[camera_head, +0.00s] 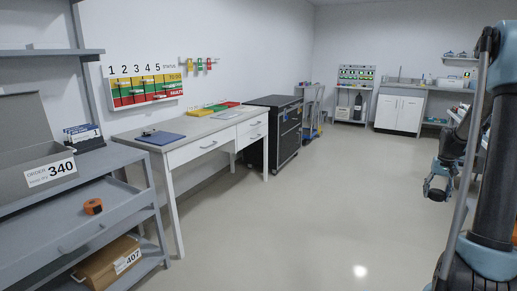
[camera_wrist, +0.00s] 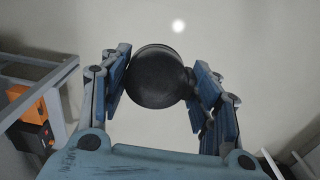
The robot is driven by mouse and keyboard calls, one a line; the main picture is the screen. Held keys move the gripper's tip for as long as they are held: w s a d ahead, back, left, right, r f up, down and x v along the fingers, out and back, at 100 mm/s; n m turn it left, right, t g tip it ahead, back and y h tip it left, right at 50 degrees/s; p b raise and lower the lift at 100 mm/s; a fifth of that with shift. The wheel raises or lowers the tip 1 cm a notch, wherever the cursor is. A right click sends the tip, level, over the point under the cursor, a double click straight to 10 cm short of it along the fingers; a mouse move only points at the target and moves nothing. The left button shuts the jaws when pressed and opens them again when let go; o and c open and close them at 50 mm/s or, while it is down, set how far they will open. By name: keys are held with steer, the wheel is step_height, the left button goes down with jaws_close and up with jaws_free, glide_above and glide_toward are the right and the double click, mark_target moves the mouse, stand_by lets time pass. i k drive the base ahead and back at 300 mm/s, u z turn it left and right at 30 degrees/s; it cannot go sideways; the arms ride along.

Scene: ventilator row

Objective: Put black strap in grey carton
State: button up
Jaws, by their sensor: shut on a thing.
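My gripper (camera_head: 438,186) hangs over open floor at the right of the head view, far from the shelf. In the wrist view my gripper (camera_wrist: 160,85) is shut on a dark, rounded, coil-like thing, which I take to be the black strap (camera_wrist: 158,76). Its form is hard to make out, and it cannot be told apart in the head view. A grey carton (camera_head: 22,183) with the label ORDER 340 stands on the grey shelf unit at the left. Its raised flap shows behind it, and its inside is hidden.
An orange tape measure (camera_head: 93,207) lies on the shelf unit (camera_head: 120,160), below the carton. A brown carton (camera_head: 100,270) labelled 407 sits lower. A white desk (camera_head: 200,140) and black cabinet (camera_head: 285,125) line the wall. The middle floor is clear.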

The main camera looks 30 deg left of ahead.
mark_target(36, 186)
steer(key=u, duration=0.1)
steer(key=k, duration=1.45)
steer(key=u, duration=1.05)
